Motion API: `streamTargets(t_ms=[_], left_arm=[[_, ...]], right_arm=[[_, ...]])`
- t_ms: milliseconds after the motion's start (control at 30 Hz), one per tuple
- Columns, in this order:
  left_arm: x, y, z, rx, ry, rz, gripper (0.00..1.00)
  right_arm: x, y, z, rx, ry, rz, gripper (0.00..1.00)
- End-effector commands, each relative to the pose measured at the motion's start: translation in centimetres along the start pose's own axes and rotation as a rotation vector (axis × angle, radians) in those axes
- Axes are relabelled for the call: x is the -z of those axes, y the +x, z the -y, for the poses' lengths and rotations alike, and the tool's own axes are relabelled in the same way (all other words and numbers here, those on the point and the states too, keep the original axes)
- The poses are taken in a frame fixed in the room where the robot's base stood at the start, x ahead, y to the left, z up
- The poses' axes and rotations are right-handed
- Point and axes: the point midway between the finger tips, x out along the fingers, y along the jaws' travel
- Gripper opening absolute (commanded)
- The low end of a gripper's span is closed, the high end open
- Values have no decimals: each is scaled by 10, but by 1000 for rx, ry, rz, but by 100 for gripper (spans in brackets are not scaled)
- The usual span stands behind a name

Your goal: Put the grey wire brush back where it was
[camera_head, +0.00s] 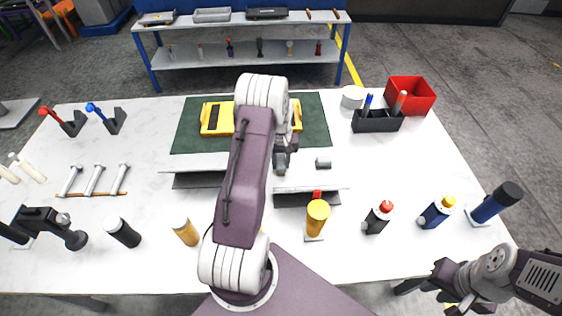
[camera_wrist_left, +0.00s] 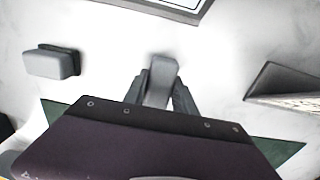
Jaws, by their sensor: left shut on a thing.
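A grey block-like thing (camera_head: 281,166), taken as the grey wire brush, is held in my left gripper (camera_head: 283,153) near the front edge of the green mat (camera_head: 318,128). In the left wrist view the grey wire brush (camera_wrist_left: 163,72) sticks out between the fingers of my left gripper (camera_wrist_left: 158,95), which is shut on it. I see no bristles; part is hidden by the fingers. My right gripper (camera_head: 462,290) is at the bottom right, beyond the table edge; I cannot tell whether it is open.
A small grey block (camera_head: 323,162) lies just right of the brush. Two raised plates (camera_head: 195,160) (camera_head: 320,187) stand in front of the mat. Yellow cases (camera_head: 217,119) lie on it. A black caddy (camera_head: 378,122) and red bin (camera_head: 412,93) are back right. Several bottles line the front.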

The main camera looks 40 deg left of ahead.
Motion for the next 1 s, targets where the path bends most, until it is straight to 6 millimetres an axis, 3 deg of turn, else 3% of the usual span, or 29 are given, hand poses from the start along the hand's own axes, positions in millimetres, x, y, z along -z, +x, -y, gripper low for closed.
streamTargets(t_ms=[333, 367, 400, 433, 800, 1000], left_arm=[[0, 5, 0, 0, 0, -1, 0], [0, 3, 0, 0, 0, -1, 41], [0, 3, 0, 0, 0, -1, 52], [0, 3, 0, 0, 0, -1, 54], [1, -5, 0, -1, 0, -4, 54], [2, -53, -1, -2, 0, -8, 54]], right_arm=[[0, 3, 0, 0, 0, 0, 26], [0, 2, 0, 0, 0, 0, 26], [0, 2, 0, 0, 0, 0, 26], [0, 2, 0, 0, 0, 0, 26], [0, 1, 0, 0, 0, 0, 26], [-1, 6, 0, 0, 0, 0, 26]])
